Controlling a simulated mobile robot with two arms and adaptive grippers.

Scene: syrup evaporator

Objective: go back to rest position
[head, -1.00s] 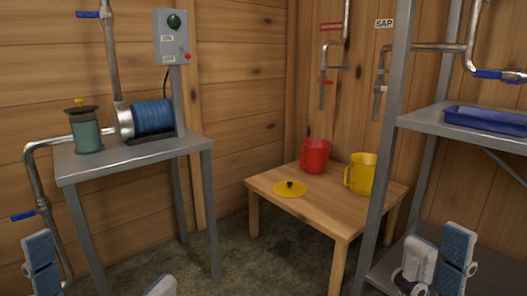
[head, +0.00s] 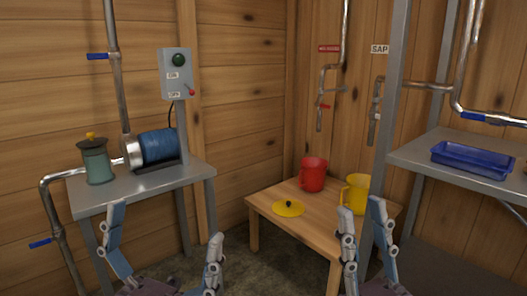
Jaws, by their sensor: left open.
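My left gripper (head: 163,255) is at the bottom left of the head view, in front of the grey metal table. Its two blue-padded fingers are spread wide with nothing between them. My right gripper (head: 367,250) is at the bottom right, in front of the wooden table and the shelf post. Its fingers stand upright and apart, with no object seen between them. Neither gripper appears to touch anything.
A grey table (head: 196,176) holds a green canister (head: 97,165) and a blue motor (head: 158,144). A wooden table (head: 315,222) holds a red pitcher (head: 313,174), a yellow pitcher (head: 354,194) and a yellow lid (head: 288,209). A metal shelf (head: 424,157) with a blue tray (head: 470,160) stands right.

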